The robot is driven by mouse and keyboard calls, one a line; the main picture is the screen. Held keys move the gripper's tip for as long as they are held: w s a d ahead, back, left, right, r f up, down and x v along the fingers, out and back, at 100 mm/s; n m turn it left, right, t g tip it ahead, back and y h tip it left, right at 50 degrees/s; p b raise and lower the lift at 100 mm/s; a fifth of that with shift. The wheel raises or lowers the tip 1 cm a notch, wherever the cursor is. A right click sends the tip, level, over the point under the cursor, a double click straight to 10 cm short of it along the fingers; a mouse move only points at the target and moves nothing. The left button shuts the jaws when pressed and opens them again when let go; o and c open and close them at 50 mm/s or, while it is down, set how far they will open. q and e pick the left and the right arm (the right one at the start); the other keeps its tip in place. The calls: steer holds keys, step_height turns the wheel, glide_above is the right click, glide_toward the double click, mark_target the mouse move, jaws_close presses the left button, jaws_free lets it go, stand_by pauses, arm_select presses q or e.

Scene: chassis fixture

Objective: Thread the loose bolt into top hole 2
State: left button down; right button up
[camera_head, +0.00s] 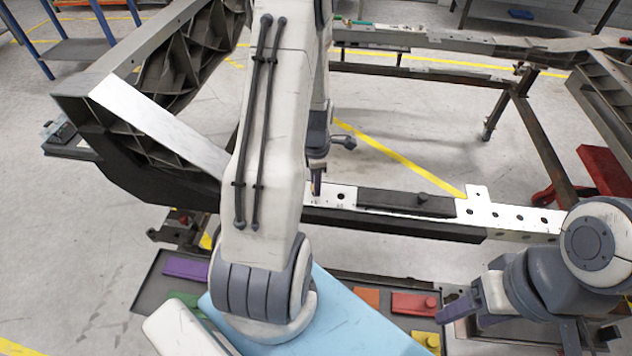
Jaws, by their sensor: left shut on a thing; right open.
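The chassis rail (395,222) runs across the middle of the head view, with white plates (510,216) on its top that have a row of small dark holes. My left gripper (317,186) points down just over the rail's top, at the left end of the white plate. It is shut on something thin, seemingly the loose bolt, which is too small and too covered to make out. A hole (341,197) shows just right of the gripper. Which hole is number 2 cannot be told. My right gripper (462,309) is open and empty, low at the right, in front of the rail.
A dark tray (150,290) below the rail holds purple (186,268), orange (367,297), red (414,304) and yellow (427,341) pieces. A black bar with a knob (385,199) lies on the rail. A large bracket (150,130) rises at the left. My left arm hides the middle.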

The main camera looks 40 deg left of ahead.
arm_select(q)
steer(key=shift+r+p, duration=1.95)
steer(key=shift+r, duration=0.3)
